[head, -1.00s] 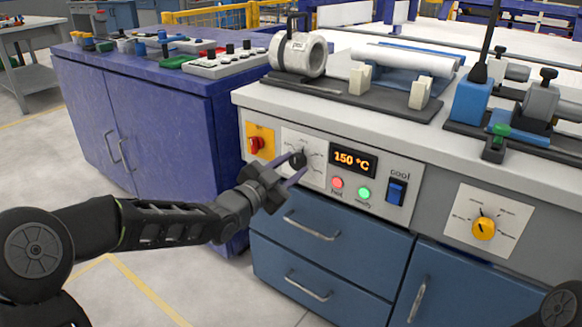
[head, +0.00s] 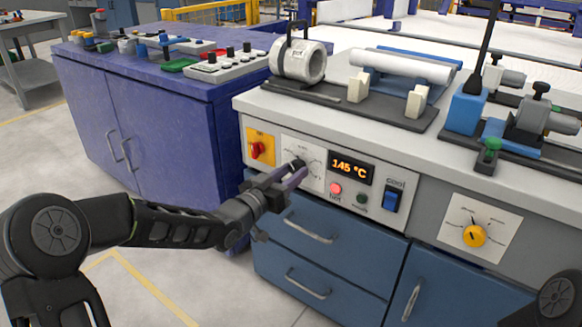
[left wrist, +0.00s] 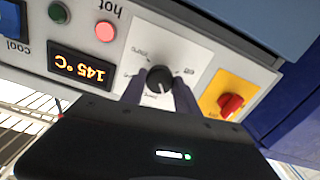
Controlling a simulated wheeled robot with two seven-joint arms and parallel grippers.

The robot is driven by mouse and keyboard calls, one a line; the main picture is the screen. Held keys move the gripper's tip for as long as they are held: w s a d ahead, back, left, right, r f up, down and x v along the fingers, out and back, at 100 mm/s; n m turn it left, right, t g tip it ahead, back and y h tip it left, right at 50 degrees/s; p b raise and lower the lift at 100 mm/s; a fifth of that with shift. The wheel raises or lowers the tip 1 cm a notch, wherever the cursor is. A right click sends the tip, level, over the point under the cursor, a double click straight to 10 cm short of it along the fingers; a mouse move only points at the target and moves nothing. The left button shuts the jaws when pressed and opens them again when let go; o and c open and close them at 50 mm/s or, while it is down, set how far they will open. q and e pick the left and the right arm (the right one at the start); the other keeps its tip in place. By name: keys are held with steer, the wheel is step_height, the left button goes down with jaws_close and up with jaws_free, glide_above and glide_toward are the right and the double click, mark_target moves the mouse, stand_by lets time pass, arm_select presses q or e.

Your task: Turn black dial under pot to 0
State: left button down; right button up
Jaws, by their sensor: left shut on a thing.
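The black dial (head: 298,164) sits on a white marked plate (head: 315,180) on the front of the bench, below and near the grey-white pot (head: 299,62) with its black handle. My left gripper (head: 296,172) is at the dial with its two fingers closed on either side of it. In the left wrist view the dial (left wrist: 159,78) shows between the fingertips (left wrist: 159,88), its pale pointer line partly in view. Its number markings are too small to read surely. My right gripper is not in view.
A red switch on a yellow plate (head: 258,150) is just left of the dial. To its right are a display (head: 349,167) reading 145 °C, a lit red lamp (head: 336,188), a dark green lamp (head: 361,197) and a blue switch (head: 392,197). Blue drawers (head: 325,232) lie below.

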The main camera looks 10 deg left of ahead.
arm_select(q)
steer(key=n+p, duration=0.4)
steer(key=n, duration=0.2)
steer(key=shift+r, duration=0.1)
steer(key=n+p, duration=0.3)
steer(key=n, duration=0.2)
steer(key=shift+n, duration=0.4)
steer(key=n+p, duration=0.2)
steer(key=n, duration=0.2)
steer(key=shift+d, duration=0.1)
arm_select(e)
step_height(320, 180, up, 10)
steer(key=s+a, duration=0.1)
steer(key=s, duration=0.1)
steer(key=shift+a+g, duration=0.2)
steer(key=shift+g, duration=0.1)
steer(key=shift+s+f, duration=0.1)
arm_select(q)
steer(key=c, duration=0.9)
jaws_free()
steer(key=shift+s, duration=0.15)
steer(key=p+v, duration=0.1)
steer(key=v, duration=0.6)
steer(key=shift+s+p, duration=0.3)
steer(key=shift+p, duration=0.05)
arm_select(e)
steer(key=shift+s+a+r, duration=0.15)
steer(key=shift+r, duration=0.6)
